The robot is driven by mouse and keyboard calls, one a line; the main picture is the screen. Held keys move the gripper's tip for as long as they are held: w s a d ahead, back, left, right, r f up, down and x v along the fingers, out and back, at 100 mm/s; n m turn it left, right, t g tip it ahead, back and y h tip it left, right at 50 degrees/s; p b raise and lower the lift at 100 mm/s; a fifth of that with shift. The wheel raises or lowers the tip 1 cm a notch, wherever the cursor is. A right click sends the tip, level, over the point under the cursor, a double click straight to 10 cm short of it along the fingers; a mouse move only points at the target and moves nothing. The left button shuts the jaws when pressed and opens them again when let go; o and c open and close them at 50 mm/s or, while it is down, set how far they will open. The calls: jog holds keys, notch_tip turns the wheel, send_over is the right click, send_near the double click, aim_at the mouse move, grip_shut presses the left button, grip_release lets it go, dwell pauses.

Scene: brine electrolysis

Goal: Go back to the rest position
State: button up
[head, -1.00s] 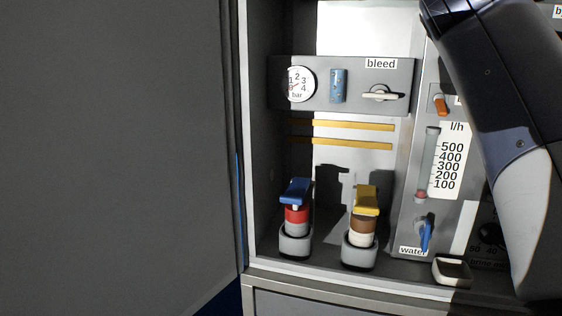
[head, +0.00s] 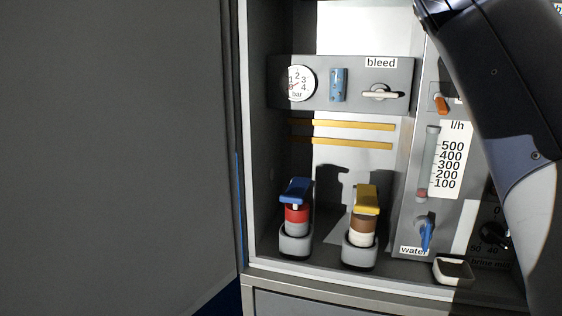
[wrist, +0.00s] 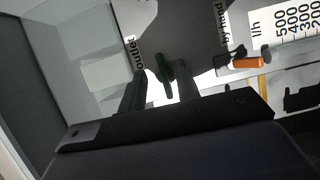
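My gripper (wrist: 161,82) shows in the wrist view with its two dark fingers apart. A dark green handle (wrist: 163,67) on the panel, near the label "outlet", appears between or just beyond the fingertips. I cannot tell whether they touch it, but the fingers do not look closed on it. An orange handle (wrist: 248,63) lies to the right of the fingers; an orange lever shows in the head view (head: 441,104) too. In the head view my arm runs down the right side, and my gripper is out of that picture.
A blue-topped holder (head: 296,215) and a yellow-topped holder (head: 363,215) stand on the cabinet floor. The bleed panel (head: 345,66) is above them. A blue water valve (head: 426,233) and a small white tray (head: 454,270) are near my arm. A large grey panel (head: 120,150) fills the left.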

jog(key=p+x, duration=0.1)
jog(key=x, duration=0.5)
jog(key=shift+w+d+p, duration=0.1)
jog(key=shift+d+p, duration=0.05)
jog(key=shift+p, duration=0.2)
jog(key=shift+w+f+n+b, duration=0.1)
jog(key=shift+f+n+b, duration=0.1)
jog(key=shift+n+b, duration=0.35)
jog(key=shift+r+n+t+b, duration=0.3)
jog(key=shift+n+t+b, duration=0.2)
jog(key=shift+n+b, duration=0.15)
jog(key=shift+r+n+t+b, duration=0.3)
jog(key=shift+r+n+b, duration=0.05)
jog(key=shift+n, duration=0.75)
